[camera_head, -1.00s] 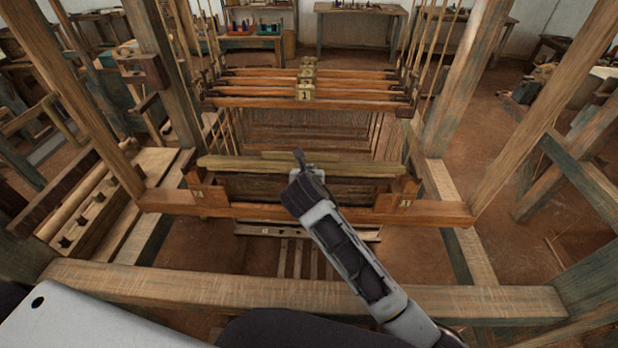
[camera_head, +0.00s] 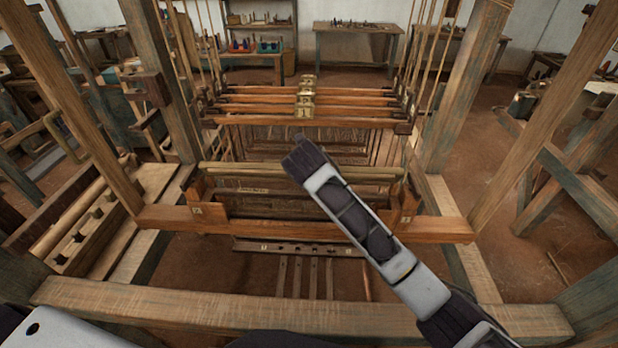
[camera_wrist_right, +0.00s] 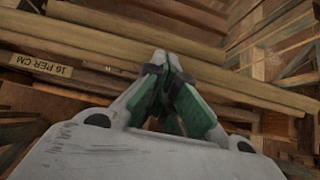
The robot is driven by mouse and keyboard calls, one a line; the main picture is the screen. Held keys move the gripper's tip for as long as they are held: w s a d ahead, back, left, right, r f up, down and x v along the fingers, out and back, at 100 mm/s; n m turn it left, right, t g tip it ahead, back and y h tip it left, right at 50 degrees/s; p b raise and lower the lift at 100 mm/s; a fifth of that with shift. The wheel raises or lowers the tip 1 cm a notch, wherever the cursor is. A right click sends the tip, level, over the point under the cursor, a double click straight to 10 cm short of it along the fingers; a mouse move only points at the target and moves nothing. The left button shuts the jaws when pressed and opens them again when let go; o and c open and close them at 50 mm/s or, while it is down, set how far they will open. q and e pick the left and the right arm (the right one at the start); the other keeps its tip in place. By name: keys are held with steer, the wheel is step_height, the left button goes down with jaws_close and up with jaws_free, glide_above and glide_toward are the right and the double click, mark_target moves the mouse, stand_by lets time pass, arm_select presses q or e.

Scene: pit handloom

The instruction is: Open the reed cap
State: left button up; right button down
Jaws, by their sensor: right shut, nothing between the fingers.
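The loom's batten (camera_head: 300,229) lies across the middle of the head view. A long pale wooden bar, which looks like the reed cap (camera_head: 360,174), runs along its top between two end blocks. Below it the dark reed area shows, with a small label (camera_head: 252,190). My right arm reaches in from the lower right, its wrist end over the bar; the gripper itself is hidden there. In the right wrist view my right gripper (camera_wrist_right: 168,62) is shut and empty in front of pale bars, beside a board labelled "16 PER CM" (camera_wrist_right: 40,66). Contact cannot be told. My left gripper is out of view.
Loom posts (camera_head: 468,85) stand on both sides. Several numbered shafts (camera_head: 350,110) with cords lie behind the batten. A thick front beam (camera_head: 200,305) crosses below. A slotted wooden rack (camera_head: 85,235) is at the left.

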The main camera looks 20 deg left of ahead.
steer(key=shift+w+r, duration=0.25)
steer(key=shift+w, duration=0.7)
steer(key=shift+w+a+r, duration=0.2)
steer(key=shift+w+a, duration=0.05)
steer(key=shift+w, duration=0.5)
steer(key=shift+w+a+r, duration=0.15)
steer(key=shift+w+a, duration=0.05)
steer(key=shift+w, duration=0.6)
steer(key=v, duration=1.2)
